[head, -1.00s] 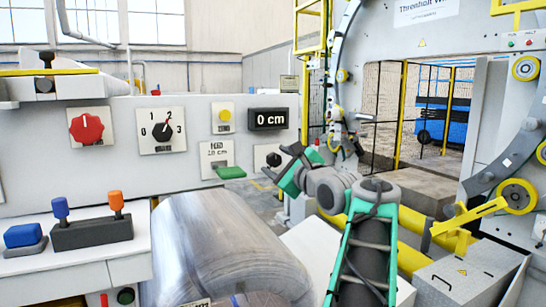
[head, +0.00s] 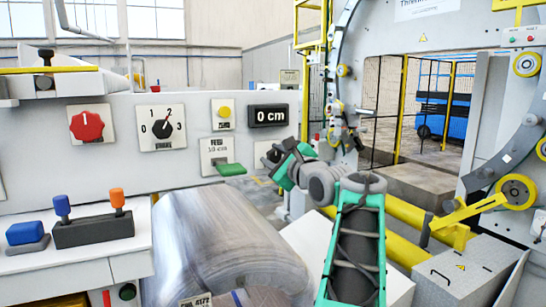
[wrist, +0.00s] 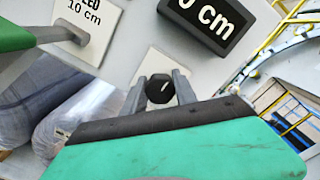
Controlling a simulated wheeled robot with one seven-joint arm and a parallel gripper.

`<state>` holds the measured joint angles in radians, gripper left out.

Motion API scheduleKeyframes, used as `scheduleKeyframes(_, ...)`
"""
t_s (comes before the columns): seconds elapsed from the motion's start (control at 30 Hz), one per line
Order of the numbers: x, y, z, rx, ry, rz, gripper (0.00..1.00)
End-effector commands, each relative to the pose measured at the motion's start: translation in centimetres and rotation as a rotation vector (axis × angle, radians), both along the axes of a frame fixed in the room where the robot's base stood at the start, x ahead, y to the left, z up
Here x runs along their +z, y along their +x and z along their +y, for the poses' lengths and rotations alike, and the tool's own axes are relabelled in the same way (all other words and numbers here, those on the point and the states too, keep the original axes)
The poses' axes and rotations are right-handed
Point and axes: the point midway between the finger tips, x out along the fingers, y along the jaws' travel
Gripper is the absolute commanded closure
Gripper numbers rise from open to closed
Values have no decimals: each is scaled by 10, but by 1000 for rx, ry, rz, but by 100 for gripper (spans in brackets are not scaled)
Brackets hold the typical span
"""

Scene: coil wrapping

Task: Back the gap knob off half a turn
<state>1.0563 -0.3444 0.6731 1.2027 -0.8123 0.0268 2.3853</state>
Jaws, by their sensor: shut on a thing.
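The black knob (wrist: 158,90) with a short white pointer line is on a pale plate of the grey panel, taken here as the gap knob; I see no readable label. The pointer leans a little right of upright in the wrist view. My gripper (wrist: 160,88) has one finger on each side of the knob and is shut on it. In the head view my green gripper (head: 275,160) reaches the panel's right end and covers most of the knob. The display (head: 268,117) above reads 0 cm.
A green lever (head: 230,169) sticks out left of my gripper. A red knob (head: 87,127), a dial (head: 161,128) and a yellow button (head: 224,112) share the panel. A wrapped coil (head: 225,240) lies below. The big grey ring (head: 350,60) stands to the right.

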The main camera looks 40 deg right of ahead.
Motion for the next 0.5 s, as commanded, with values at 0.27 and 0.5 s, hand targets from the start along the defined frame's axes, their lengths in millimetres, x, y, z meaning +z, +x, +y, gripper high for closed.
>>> scheduleKeyframes(0.27, 0, 0, 0, 1, 0, 1, 100)
scheduleKeyframes(0.5, -1, 0, 0, 1, -31, 10, 100)
